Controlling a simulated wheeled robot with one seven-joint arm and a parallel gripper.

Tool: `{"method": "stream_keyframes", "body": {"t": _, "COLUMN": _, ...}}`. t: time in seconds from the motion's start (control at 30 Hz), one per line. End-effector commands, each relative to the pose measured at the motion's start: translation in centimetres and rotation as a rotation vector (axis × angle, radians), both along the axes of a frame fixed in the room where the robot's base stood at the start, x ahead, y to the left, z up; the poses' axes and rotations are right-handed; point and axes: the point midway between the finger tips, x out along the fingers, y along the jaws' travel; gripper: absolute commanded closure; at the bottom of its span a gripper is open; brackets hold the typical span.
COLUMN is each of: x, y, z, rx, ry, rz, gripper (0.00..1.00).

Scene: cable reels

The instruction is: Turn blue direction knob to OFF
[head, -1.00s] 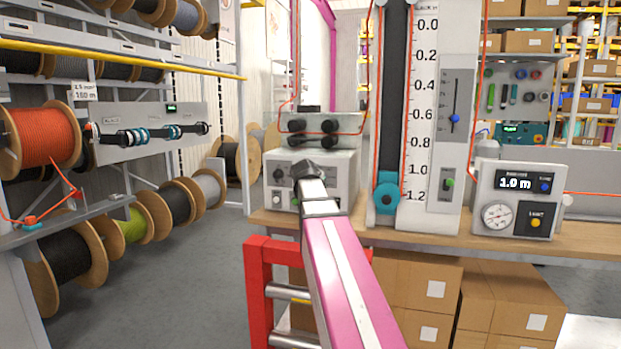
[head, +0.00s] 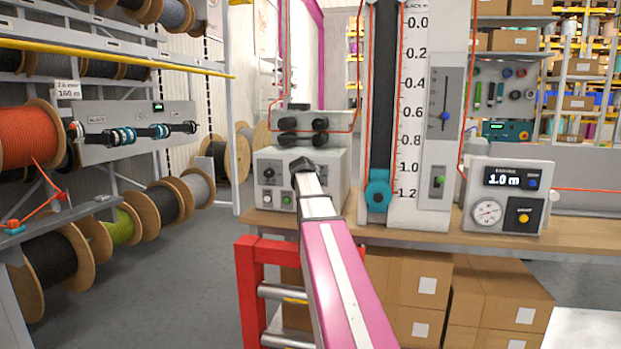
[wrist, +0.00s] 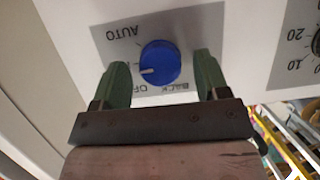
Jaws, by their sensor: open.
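The blue direction knob (wrist: 160,63) sits on a grey label plate (wrist: 206,42) on a white panel in the wrist view. The plate appears upside down; AUTO reads at its upper left, and OFF and BACK below the knob are partly covered. The knob's white mark points left and slightly down in the picture. My gripper (wrist: 162,78) is open, with one green finger on each side of the knob; I cannot tell whether they touch it. In the head view my dark wrist end (head: 303,166) is in front of the white control box (head: 336,170) and hides the blue knob.
The box stands on a wooden bench (head: 400,236) beside a tall measuring scale (head: 409,150). A red frame (head: 250,290) stands in front below. A meter box (head: 507,195) is to the right, and reel racks (head: 100,165) are at left. The aisle floor is clear.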

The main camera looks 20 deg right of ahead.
Motion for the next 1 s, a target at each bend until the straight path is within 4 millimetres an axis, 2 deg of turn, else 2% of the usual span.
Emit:
{"method": "stream_keyframes", "body": {"t": 0.37, "x": 0.39, "y": -0.24, "z": -0.25, "rx": 0.0, "ry": 0.0, "rz": 0.0, "gripper": 0.32}}
{"method": "stream_keyframes", "body": {"t": 0.5, "x": 0.38, "y": -0.24, "z": -0.24, "rx": 0.0, "ry": 0.0, "rz": 0.0, "gripper": 0.77}}
{"method": "stream_keyframes", "body": {"t": 0.53, "x": 0.38, "y": -0.23, "z": -0.24, "rx": 0.0, "ry": 0.0, "rz": 0.0, "gripper": 0.81}}
{"method": "stream_keyframes", "body": {"t": 1.0, "x": 0.46, "y": -0.18, "z": -0.22, "rx": -0.079, "ry": 0.054, "rz": 0.001, "gripper": 0.81}}
